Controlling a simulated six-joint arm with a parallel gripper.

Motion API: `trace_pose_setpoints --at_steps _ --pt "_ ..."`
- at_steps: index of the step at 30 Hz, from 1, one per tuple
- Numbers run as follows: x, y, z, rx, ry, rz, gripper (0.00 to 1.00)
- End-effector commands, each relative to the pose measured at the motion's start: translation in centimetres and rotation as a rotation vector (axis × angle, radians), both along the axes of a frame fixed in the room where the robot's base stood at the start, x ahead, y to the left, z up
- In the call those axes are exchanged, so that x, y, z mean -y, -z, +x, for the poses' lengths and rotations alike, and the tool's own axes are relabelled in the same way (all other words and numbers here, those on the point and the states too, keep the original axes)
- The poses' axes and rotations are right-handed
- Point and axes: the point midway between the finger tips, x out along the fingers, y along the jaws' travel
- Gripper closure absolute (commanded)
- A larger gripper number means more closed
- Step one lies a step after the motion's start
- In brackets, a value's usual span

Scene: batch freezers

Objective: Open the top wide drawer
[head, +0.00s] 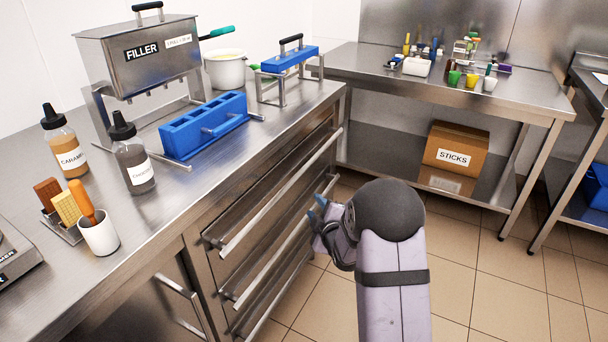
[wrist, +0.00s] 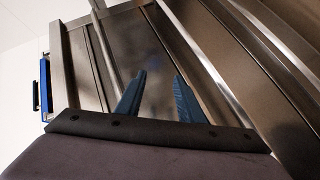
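The top wide drawer (head: 262,190) is a steel front below the counter edge, with a long bar handle (head: 282,190). It looks shut. Other wide drawers with similar bars lie beneath it. My gripper (head: 319,207) is in front of the drawer stack near its right end, lower in the picture than the top bar and close to the second bar (head: 272,262). In the wrist view, my gripper's (wrist: 160,76) two blue fingers are spread with nothing between them but the steel front behind. A bar (wrist: 104,45) passes just left of the left finger; contact cannot be told.
The steel counter (head: 215,205) carries a filler (head: 140,80), blue moulds (head: 205,127), bottles and a white pot. A steel table (head: 450,90) with a sticks box (head: 455,148) below stands at the back right. The tiled floor (head: 470,290) right of the drawers is clear.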

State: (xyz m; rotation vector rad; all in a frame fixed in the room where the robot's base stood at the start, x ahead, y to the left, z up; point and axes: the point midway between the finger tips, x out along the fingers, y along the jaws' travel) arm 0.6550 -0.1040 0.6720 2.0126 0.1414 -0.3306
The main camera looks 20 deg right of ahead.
Motion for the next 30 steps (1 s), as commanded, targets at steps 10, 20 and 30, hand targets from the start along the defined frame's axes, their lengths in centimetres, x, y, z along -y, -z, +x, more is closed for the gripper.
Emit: trace_pose_setpoints --at_steps 10,20,30 --pt "-1.2 -7.5 1.1 0.289 -0.108 -0.418 0.66" --pt "-1.2 -7.4 1.5 0.284 -0.114 -0.459 0.66" --pt "-1.2 -7.3 4.9 0.284 -0.113 -0.456 0.66"
